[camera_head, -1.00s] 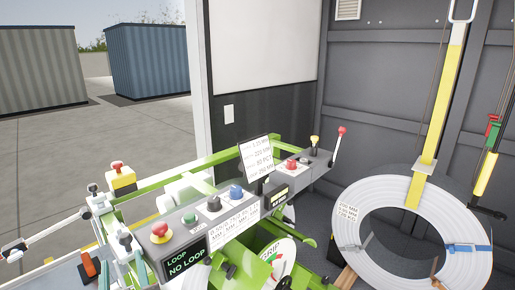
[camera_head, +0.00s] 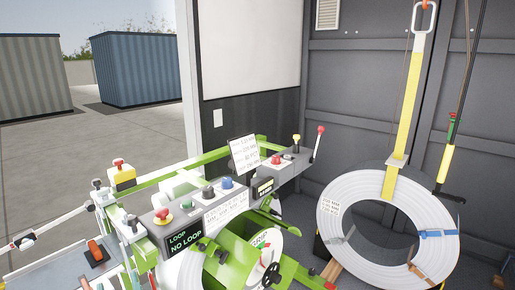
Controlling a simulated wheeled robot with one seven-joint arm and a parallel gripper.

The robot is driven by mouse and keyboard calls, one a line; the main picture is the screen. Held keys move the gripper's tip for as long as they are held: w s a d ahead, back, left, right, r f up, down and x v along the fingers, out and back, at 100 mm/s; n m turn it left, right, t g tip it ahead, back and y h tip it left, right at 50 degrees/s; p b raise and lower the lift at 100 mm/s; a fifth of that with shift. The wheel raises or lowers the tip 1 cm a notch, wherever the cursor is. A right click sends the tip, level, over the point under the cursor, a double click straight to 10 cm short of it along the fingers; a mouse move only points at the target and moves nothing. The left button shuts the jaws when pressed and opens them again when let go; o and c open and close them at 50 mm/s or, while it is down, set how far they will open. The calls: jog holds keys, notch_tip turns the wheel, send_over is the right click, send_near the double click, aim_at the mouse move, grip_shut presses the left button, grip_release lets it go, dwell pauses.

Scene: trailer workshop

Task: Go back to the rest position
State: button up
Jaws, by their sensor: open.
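My gripper and arm are not in view in the head camera. The place around me shows a green machine with a grey control panel (camera_head: 205,208). The panel carries a red button (camera_head: 162,214), a blue button and a small "LOOP / NO LOOP" display (camera_head: 186,240). A white label plate (camera_head: 243,155) stands above the panel. No rest mark or stand for the arm shows.
A large white coil (camera_head: 335,265) stands at the right, with a yellow strap (camera_head: 407,110) rising from it. A dark panelled wall (camera_head: 360,70) closes off the back right. Open paved ground (camera_head: 50,160) and a blue container (camera_head: 140,68) lie outside at left.

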jog(key=s+d+f+m+h, duration=0.25)
jog(key=s+d+f, duration=0.25)
jog(key=d+f, duration=0.5)
jog(key=s+d+f+m+h, duration=0.2)
jog(key=s+d+f+h, duration=0.15)
jog(key=d+f, duration=0.7)
jog(key=s+d+f+h, duration=0.1)
jog(key=s+d+f, duration=0.1)
jog(key=s, duration=0.5)
jog(key=s+d+f+m+h, duration=0.1)
jog(key=s+d+f, duration=0.1)
jog(key=s+d, duration=0.2)
jog(key=s+d+f+m+h, duration=0.1)
jog(key=s+d+f, duration=0.1)
jog(key=s, duration=0.9)
jog(key=shift+d+h, duration=0.3)
jog(key=shift+d, duration=0.6)
jog(key=shift+f, duration=0.1)
